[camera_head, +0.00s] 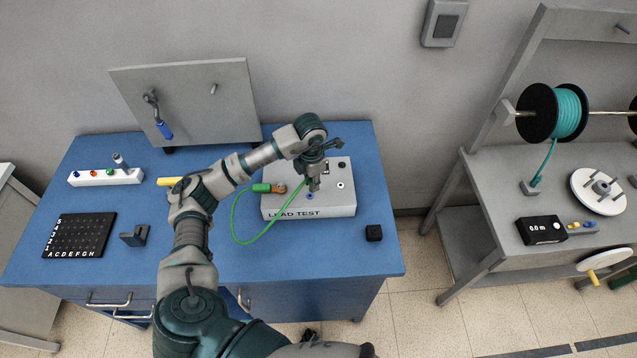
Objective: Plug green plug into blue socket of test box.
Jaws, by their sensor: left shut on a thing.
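The grey test box (300,207), marked LEAD TEST, sits on the blue table. My left gripper (314,184) is over its top, pointing down and shut on the green plug, which is mostly hidden by the fingers. A green cable (268,230) loops from the gripper down over the table and back to a green-sleeved end with a copper-coloured tip (280,188) at the box's left side. The blue socket (310,196) shows just below the fingertips. Whether the plug touches it I cannot tell. My right gripper is not in view.
A black block (374,232) stands right of the box. A lettered black board (79,235), a small grey holder (134,236) and a white strip with coloured buttons (105,177) lie at the left. An upright grey panel (190,100) stands behind. The table's front middle is clear.

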